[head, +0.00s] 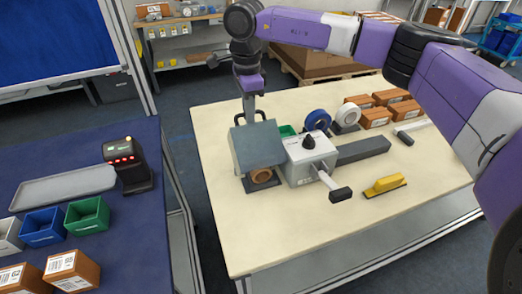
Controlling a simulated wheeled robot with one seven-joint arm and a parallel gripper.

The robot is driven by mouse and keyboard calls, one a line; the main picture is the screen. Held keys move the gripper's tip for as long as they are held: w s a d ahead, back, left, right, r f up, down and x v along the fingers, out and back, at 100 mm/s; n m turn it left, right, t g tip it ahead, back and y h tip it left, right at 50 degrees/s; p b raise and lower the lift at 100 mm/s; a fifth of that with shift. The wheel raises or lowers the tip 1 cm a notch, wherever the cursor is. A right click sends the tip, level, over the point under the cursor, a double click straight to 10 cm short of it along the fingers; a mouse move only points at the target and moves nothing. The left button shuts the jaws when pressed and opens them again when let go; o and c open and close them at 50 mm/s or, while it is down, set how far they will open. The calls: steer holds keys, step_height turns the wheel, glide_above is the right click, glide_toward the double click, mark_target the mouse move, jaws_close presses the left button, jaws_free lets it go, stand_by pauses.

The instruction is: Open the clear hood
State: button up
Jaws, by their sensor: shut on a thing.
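The clear hood (254,141) shows as a grey-blue, see-through-looking panel on the left end of a grey machine (311,158) on the cream table. It is tilted, with a brown round part (261,174) visible below its lower edge. My gripper (250,116) reaches down from above to the hood's back upper edge, where dark curved parts show. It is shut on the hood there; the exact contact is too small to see. The machine has a black knob on top and a lever with a black grip (341,194) at the front.
A yellow-handled brush (385,185) lies right of the lever. Blue (317,120) and white (346,115) tape rolls and several brown boxes stand behind. My arm spans the upper right. A blue table with a scanner (127,165) and bins is at left. The cream table's front is clear.

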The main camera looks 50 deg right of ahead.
steer(key=shift+w+d+f+b, duration=0.2)
steer(key=shift+w+d+f, duration=0.15)
steer(key=shift+w, duration=0.2)
steer(key=shift+w+d+f+b, duration=0.15)
steer(key=shift+w+d+f, duration=0.15)
steer(key=shift+w, duration=0.25)
steer(key=shift+w+d+f+b, duration=0.25)
steer(key=shift+w+d, duration=0.15)
steer(key=shift+w, duration=0.15)
steer(key=o, duration=1.1)
steer(key=shift+o, duration=0.2)
steer(key=shift+s+f, duration=0.15)
steer(key=shift+a+f, duration=0.1)
steer(key=shift+f, duration=0.05)
steer(key=c, duration=0.3)
steer(key=o, duration=0.3)
steer(key=shift+r+p, duration=0.6)
steer(key=shift+r, duration=0.3)
steer(key=shift+r+p, duration=1.95)
steer(key=shift+r, duration=1.5)
steer(key=s+a+r+b, duration=0.2)
steer(key=s+a, duration=0.6)
steer(key=s, duration=0.5)
steer(key=shift+a, duration=0.35)
